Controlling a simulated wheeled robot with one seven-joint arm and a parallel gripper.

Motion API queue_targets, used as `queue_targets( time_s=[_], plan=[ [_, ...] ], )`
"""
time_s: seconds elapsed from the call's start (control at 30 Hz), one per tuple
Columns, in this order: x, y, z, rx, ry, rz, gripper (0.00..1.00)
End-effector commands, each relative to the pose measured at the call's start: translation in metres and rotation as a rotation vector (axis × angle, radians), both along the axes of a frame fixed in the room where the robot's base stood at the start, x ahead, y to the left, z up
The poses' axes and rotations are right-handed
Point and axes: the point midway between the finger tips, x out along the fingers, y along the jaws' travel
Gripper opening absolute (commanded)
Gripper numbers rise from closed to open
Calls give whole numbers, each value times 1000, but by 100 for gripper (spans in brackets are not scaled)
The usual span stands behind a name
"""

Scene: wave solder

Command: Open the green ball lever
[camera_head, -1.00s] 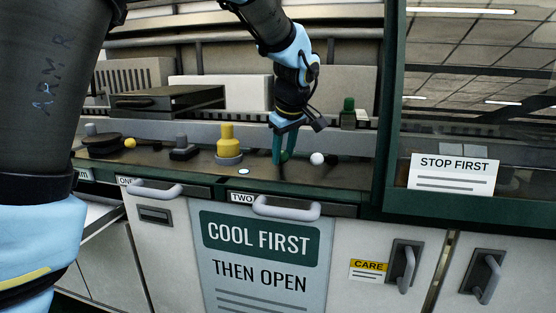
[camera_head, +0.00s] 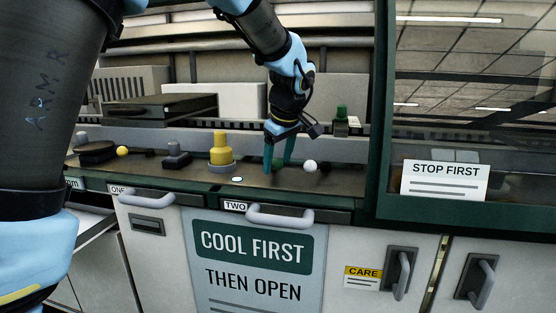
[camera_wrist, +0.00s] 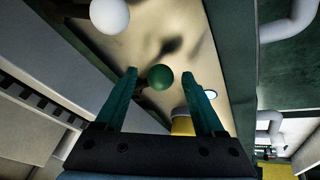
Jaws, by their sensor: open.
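The green ball lever (camera_wrist: 160,77) shows in the wrist view as a dark green ball between my open fingers, a little beyond their tips. In the head view its green ball (camera_head: 278,164) is partly hidden behind my fingers. My gripper (camera_head: 279,167) points down at the counter, with one teal finger on each side of the ball. In the wrist view my gripper (camera_wrist: 159,73) is open, with a gap between each finger and the ball. I cannot tell whether the lever's shaft touches anything.
A white ball lever (camera_head: 310,166) stands close on the right; it also shows in the wrist view (camera_wrist: 110,15). A yellow knob (camera_head: 221,148) and a yellow ball lever (camera_head: 122,151) are to the left. A drawer handle (camera_head: 282,216) juts out below the counter (camera_head: 200,181).

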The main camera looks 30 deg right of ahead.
Motion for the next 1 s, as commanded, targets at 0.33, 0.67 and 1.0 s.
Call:
queue_targets(
  time_s=[0.33, 0.67, 1.0],
  plan=[
    [-10, 2, 23, -3, -2, -1, 71],
    [-36, 8, 79, -3, -1, -1, 71],
    [-45, 10, 98, 0, 0, 0, 71]
  ],
)
